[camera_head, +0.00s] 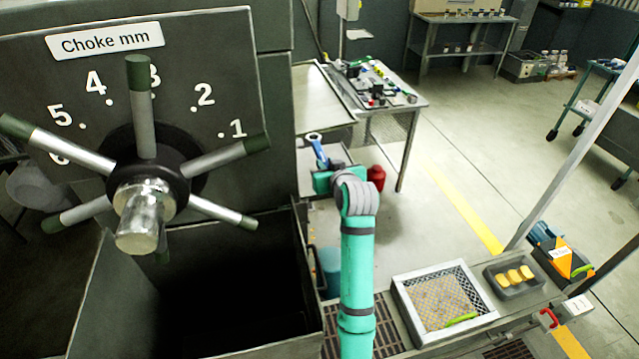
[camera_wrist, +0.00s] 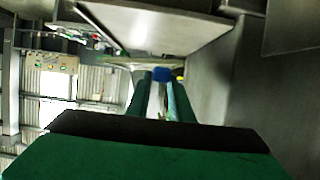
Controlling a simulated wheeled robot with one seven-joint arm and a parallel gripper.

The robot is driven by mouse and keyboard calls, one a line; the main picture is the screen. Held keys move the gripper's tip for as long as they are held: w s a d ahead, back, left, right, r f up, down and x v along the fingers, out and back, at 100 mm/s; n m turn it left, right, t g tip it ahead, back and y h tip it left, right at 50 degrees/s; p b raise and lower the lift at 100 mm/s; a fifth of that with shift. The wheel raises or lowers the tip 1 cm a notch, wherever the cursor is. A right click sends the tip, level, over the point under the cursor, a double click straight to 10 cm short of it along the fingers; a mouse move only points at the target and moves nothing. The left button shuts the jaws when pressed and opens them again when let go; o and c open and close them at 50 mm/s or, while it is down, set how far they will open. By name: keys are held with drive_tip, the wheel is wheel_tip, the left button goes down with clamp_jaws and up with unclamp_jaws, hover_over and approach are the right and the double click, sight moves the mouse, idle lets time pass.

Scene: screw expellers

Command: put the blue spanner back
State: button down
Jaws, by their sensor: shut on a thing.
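The blue spanner (camera_head: 317,151) shows in the head view just beyond my gripper, with a pale ring-shaped end at its top. My gripper (camera_head: 326,172) is at the end of my teal arm, partly hidden behind my grey wrist. It is shut on the spanner, which stands roughly upright and tilted a little to the left. In the wrist view the spanner's blue end (camera_wrist: 162,74) shows between my two green fingers (camera_wrist: 160,100). The lower part of the spanner is hidden.
A choke wheel (camera_head: 145,190) with several spokes stands close on the left, above a dark open bin (camera_head: 235,290). A workbench (camera_head: 412,103) with small items stands behind. A red container (camera_head: 376,178) is near my wrist. A sieve tray (camera_head: 402,290) lies at front right.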

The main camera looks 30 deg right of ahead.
drive_tip(key=shift+s+a+f, duration=0.15)
drive_tip(key=shift+a+f, duration=0.85)
drive_tip(key=shift+f, duration=0.15)
drive_tip(key=shift+a+f, duration=0.2)
drive_tip(key=shift+f, duration=1.55)
drive_tip(key=c, duration=1.6)
unclamp_jaws()
drive_tip(key=shift+f, duration=0.1)
drive_tip(key=shift+o, duration=0.2)
drive_tip(key=v, duration=1.2)
drive_tip(key=shift+a, duration=0.1)
